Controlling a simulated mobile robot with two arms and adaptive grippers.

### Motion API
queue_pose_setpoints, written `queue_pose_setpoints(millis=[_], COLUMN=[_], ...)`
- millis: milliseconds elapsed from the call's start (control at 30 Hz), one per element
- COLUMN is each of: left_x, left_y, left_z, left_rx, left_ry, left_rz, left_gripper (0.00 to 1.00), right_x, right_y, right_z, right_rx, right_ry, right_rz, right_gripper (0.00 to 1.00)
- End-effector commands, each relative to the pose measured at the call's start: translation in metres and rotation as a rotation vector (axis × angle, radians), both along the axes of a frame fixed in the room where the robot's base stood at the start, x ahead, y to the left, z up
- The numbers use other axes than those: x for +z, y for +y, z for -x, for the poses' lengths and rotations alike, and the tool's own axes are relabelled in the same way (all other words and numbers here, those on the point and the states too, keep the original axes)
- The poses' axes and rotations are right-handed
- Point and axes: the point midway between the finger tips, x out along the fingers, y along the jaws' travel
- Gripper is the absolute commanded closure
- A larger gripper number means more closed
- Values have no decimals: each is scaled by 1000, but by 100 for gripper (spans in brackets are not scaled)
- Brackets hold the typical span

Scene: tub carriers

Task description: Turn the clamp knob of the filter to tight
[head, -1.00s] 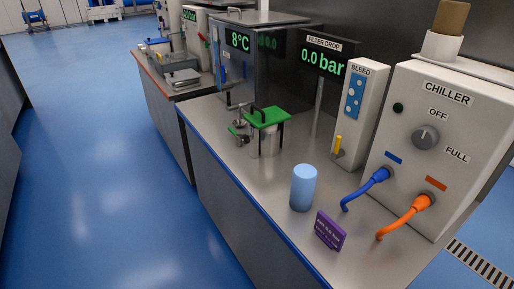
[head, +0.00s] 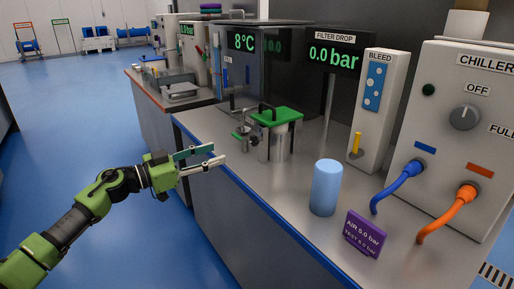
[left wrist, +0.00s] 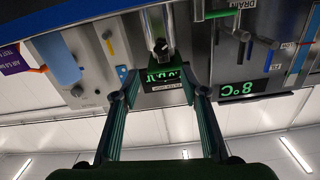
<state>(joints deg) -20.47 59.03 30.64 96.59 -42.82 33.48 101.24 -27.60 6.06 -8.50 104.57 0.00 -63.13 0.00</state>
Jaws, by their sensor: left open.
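The filter (head: 281,142) is a metal body under a green top (head: 276,117) with a dark handle, on the steel bench in the head view. Small metal clamp parts (head: 243,132) stick out on its left side; which is the knob, and how it is set, is too small to tell. My left gripper (head: 217,155) is open and empty, left of the filter near the bench's front edge, and apart from it. In the left wrist view the open fingers (left wrist: 160,86) frame an upside-down display, with a metal part (left wrist: 158,38) beyond. My right gripper is out of view.
A light blue cylinder (head: 325,187) and a purple sign (head: 364,233) stand right of the filter. The FILTER DROP display (head: 333,53) reads 0.0 bar. The BLEED panel (head: 376,100) and chiller (head: 450,130) with blue and orange hoses stand farther right. The floor left is clear.

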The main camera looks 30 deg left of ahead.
Motion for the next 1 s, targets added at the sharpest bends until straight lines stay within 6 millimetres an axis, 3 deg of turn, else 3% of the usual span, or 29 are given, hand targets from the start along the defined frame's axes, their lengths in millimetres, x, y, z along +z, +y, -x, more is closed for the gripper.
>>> queue_pose_setpoints(millis=[400, 1000], left_x=[1, 1], left_y=[-17, -41], left_z=[-47, -107], left_rx=[5, 8], left_ry=[-5, -4], left_rz=[1, 4], left_gripper=[60, 60], right_x=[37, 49], right_y=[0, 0], right_z=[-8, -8], right_rx=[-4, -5], right_ry=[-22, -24], right_rz=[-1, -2], right_gripper=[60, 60])
